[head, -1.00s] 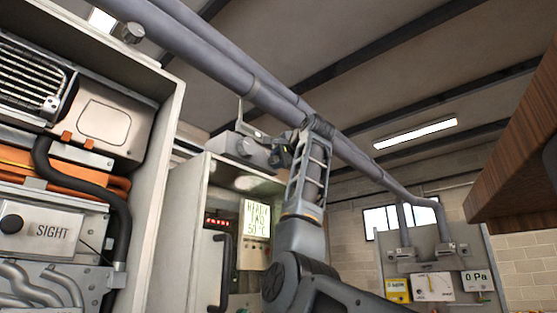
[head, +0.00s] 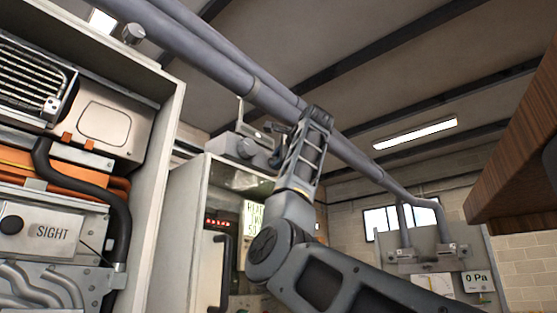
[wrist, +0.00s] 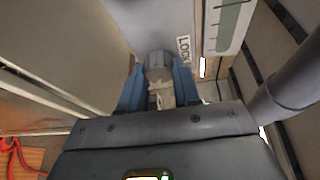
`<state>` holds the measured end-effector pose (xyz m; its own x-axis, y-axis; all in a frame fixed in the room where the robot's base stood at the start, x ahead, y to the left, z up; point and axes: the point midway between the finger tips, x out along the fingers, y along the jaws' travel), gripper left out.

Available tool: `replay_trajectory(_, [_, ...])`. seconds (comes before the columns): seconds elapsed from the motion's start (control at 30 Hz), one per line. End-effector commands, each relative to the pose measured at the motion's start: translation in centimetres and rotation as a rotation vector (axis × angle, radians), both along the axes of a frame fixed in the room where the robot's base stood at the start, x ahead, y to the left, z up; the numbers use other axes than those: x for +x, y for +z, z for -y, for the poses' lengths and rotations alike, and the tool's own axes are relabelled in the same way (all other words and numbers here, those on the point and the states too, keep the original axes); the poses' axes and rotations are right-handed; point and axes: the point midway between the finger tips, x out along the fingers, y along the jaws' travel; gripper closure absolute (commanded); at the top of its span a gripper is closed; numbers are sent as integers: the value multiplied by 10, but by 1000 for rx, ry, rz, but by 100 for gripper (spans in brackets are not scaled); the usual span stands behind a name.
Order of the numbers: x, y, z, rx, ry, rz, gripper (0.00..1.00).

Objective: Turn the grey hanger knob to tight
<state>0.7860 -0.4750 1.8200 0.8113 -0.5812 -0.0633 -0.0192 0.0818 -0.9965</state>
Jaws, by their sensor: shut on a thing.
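The grey knob (wrist: 158,66) sticks out from a grey housing (wrist: 160,22) in the wrist view. A label beside it reads something like "LOCK", partly cut off. My gripper (wrist: 158,84) has its two blue fingers on either side of the knob and is shut on it. In the head view, my gripper (head: 268,142) is at the right side of the grey housing (head: 233,144) on top of the heater cabinet. The fingertips are small there, and the arm partly hides the contact. The knob's turned position is hard to read.
Thick grey pipes (head: 255,90) run overhead, close above my wrist. An open heater cabinet (head: 160,190) stands at left with hoses inside. A wooden cabinet (head: 515,170) hangs at right. A gauge panel (head: 440,255) is at the back.

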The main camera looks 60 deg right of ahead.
Motion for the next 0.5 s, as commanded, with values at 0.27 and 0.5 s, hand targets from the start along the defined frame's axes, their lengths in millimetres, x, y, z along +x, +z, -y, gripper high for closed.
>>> replay_trajectory(0.27, [0,-4,2,4,-2,-6,57])
replay_trajectory(0.5, [0,-2,1,1,-1,-3,43])
